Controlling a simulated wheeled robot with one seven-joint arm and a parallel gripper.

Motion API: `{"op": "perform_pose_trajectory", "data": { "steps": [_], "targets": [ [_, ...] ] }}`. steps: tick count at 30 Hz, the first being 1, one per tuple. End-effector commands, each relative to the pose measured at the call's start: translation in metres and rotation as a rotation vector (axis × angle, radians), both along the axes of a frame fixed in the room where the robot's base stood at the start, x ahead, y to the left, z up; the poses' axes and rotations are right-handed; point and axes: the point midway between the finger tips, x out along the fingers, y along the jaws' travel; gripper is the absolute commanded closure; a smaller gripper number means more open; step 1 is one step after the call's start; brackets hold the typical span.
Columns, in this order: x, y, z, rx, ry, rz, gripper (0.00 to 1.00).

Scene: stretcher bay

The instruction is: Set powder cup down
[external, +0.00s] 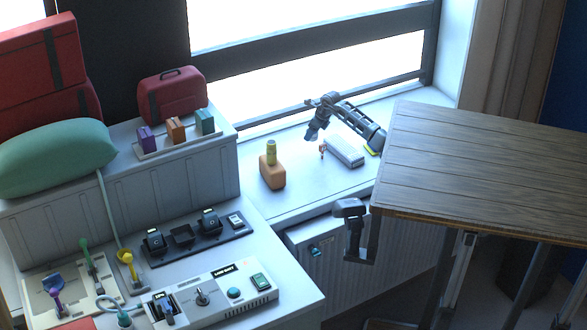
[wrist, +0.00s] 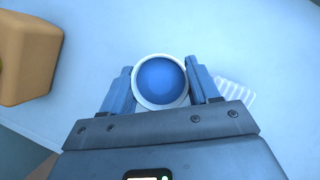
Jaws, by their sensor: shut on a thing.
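The powder cup (wrist: 160,80) shows in the wrist view as a round cup with a pale rim and a blue inside, seen from above. My gripper (wrist: 159,74) is shut on it, with one finger on each side. In the external view my gripper (external: 311,134) points down over the white sill (external: 300,192) below the window. The cup is too small there to make out clearly, and I cannot tell whether its base touches the sill.
An orange block (external: 271,174) with a yellow cylinder (external: 271,151) on top stands left of my gripper; the block also shows in the wrist view (wrist: 28,52). A pale box (external: 344,152) lies to the right. A wooden table (external: 490,165) stands right of the sill.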

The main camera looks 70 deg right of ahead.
Motion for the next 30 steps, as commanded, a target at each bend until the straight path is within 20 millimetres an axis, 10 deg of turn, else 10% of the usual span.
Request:
{"op": "perform_pose_trajectory", "data": {
  "steps": [10,30],
  "targets": [
    [0.054,0.025,-0.035,0.002,0.0,0.001,0.74],
    [0.058,0.027,-0.078,0.0,0.0,0.0,0.74]
  ]
}}
